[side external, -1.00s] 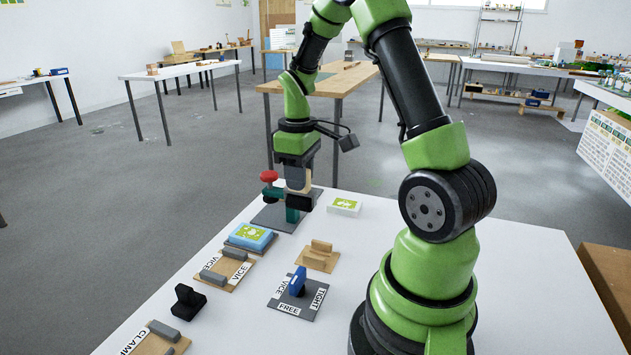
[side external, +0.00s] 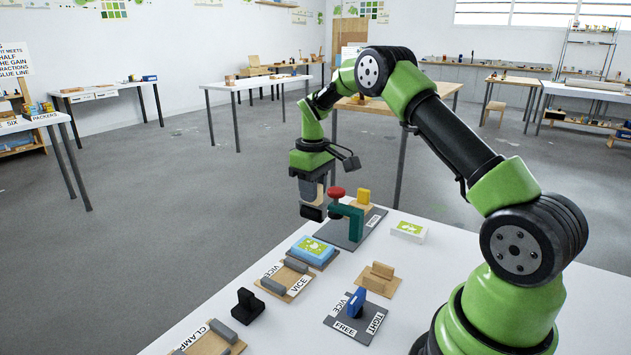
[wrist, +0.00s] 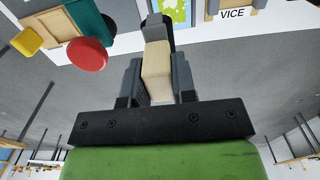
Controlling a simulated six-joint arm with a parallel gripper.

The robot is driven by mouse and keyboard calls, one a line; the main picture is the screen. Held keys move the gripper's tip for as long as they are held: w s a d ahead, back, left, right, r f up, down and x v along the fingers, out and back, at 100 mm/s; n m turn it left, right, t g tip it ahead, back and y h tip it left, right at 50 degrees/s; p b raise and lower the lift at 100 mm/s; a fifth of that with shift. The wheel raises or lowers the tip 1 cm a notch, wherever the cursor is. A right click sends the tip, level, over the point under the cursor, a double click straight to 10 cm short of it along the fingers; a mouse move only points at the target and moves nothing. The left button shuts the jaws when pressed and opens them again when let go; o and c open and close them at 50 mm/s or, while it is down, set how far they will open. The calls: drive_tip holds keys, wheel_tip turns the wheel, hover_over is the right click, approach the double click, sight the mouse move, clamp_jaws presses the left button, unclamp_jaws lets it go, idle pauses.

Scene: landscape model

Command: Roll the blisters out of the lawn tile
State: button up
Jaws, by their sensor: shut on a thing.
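My gripper (side external: 309,184) is shut on a pale wooden handle (wrist: 156,72) with a dark block at its far end. This tool (side external: 312,212) looks like the roller and hangs over the table's far-left edge, apart from the tile. A green-topped tile with pale marks (side external: 314,247), probably the lawn tile, lies on a light-blue block nearer the camera than the roller. Part of a green-printed top (wrist: 174,12) shows at the upper edge of the wrist view. I cannot make out blisters. A white block with a green print (side external: 408,231) lies to the right.
A green clamp with a red knob (side external: 337,192) stands close right of the roller, with a yellow block (side external: 363,196) behind. Nearer are a vice board (side external: 285,281), a blue-handled switch (side external: 356,302), a wooden piece (side external: 379,278) and a black block (side external: 247,307). The table's right front is clear.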

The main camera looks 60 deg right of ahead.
sight(322, 205)
wheel_tip(322, 205, down, 5)
drive_tip(key=shift+f, duration=0.1)
drive_tip(key=shift+a+f, duration=0.25)
drive_tip(key=shift+s+a, duration=0.1)
drive_tip(key=shift+a, duration=1.75)
drive_tip(key=shift+c, duration=0.3)
drive_tip(key=shift+s, duration=0.45)
drive_tip(key=shift+d, duration=1.95)
drive_tip(key=shift+s+d, duration=0.2)
drive_tip(key=shift+s, duration=0.4)
drive_tip(key=shift+a, duration=1.95)
drive_tip(key=shift+a+r, duration=0.1)
drive_tip(key=shift+a, duration=0.05)
wheel_tip(322, 205, up, 8)
